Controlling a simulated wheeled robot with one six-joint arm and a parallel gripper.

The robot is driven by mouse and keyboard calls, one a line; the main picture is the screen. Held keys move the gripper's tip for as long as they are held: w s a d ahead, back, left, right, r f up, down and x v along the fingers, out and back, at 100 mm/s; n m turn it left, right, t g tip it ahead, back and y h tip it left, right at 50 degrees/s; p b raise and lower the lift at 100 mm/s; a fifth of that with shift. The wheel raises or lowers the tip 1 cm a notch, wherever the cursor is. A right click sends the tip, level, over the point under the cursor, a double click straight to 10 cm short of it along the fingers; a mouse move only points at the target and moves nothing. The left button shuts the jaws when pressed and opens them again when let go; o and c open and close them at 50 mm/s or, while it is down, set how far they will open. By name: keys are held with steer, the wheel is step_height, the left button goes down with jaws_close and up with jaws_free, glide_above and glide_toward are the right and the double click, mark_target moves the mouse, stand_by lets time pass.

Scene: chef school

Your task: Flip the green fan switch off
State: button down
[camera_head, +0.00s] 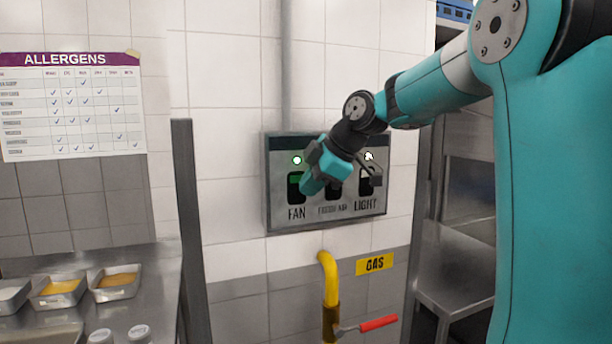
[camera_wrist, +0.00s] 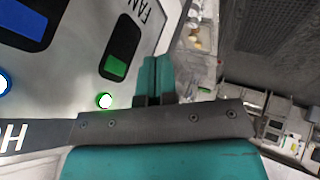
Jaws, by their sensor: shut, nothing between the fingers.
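The fan switch (camera_head: 294,181) is a rocker in a black slot above the word FAN, at the left of the grey wall panel (camera_head: 321,225). Its green part shows at the upper end of the slot. A lit green lamp (camera_head: 297,160) sits above it. My gripper (camera_head: 308,187) is shut and empty, with its teal fingertips at the right edge of the fan switch, partly covering it. In the wrist view the green switch (camera_wrist: 117,60) is just left of my shut fingers (camera_wrist: 158,60), and its lamp (camera_wrist: 105,100) glows. Whether the fingertips touch the switch cannot be told.
The fresh air switch (camera_head: 334,191) and light switch (camera_head: 366,181) are on the same panel, partly behind my gripper. A yellow gas pipe (camera_head: 330,285) with a red valve handle (camera_head: 378,323) stands below. A dark upright post (camera_head: 187,230) is at the left.

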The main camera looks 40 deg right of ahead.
mark_target(296, 183)
steer(key=shift+w+d+r+p, duration=0.15)
steer(key=shift+w+d+p, duration=0.15)
steer(key=shift+w, duration=0.35)
steer(key=shift+w+d+r+p, duration=0.15)
steer(key=shift+w+p, duration=0.1)
steer(key=shift+w, duration=0.4)
steer(key=shift+w+r+p, duration=0.25)
steer(key=shift+r+p, duration=0.05)
steer(key=shift+p, duration=0.45)
steer(key=shift+w+d+f+g, duration=0.1)
steer(key=shift+f+g, duration=0.15)
steer(key=shift+g, duration=0.15)
steer(key=shift+r+p, duration=0.5)
steer(key=shift+r, duration=0.35)
